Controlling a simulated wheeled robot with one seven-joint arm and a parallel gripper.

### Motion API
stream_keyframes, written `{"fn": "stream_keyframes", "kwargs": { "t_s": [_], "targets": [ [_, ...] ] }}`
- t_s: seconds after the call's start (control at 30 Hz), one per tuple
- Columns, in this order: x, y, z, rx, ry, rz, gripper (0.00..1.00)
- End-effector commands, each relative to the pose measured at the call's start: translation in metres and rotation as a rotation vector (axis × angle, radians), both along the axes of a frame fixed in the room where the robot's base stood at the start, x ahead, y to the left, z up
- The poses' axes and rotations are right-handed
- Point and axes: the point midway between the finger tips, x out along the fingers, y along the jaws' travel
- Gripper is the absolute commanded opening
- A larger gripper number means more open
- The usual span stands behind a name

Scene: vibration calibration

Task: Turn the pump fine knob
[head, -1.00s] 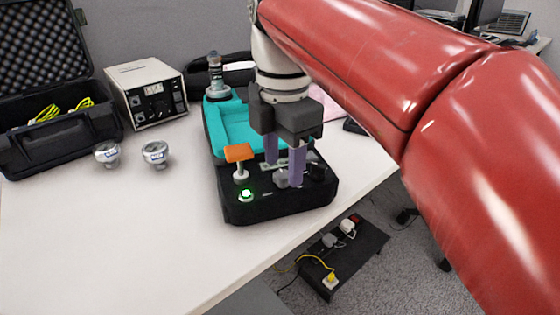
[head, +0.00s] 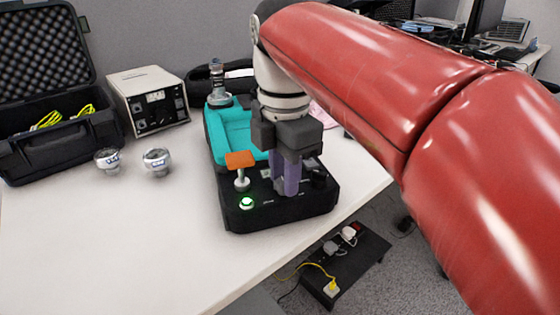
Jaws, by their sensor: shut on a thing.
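The black and teal pump unit (head: 232,216) stands on the white table, with its control panel facing me. My gripper (head: 286,188) points down over the middle of that panel. Its two purple fingers are close together, shut on a small grey knob, which I take for the pump fine knob; the fingers now hide nearly all of it. A black knob (head: 318,177) sits just right of the fingers. An orange-handled lever (head: 240,160) stands to the left, and a green-lit button (head: 246,203) is at the front left.
Two round gauges (head: 157,161) stand on the table to the left. A beige instrument box (head: 148,98) and an open black case (head: 60,150) are behind them. The front left of the table (head: 110,240) is clear. A power strip stand (head: 345,265) is on the floor.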

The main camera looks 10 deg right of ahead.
Motion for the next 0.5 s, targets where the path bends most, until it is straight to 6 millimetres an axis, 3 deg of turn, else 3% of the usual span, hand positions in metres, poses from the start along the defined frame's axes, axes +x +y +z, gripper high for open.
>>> {"fn": "stream_keyframes", "kwargs": {
  "t_s": [0.27, 0.5],
  "targets": [
    [-0.0002, -0.0001, 0.0017, -0.001, 0.0, -0.122, 0.04],
    [-0.0004, 0.0, 0.0022, -0.001, 0.001, -0.328, 0.04]
  ]
}}
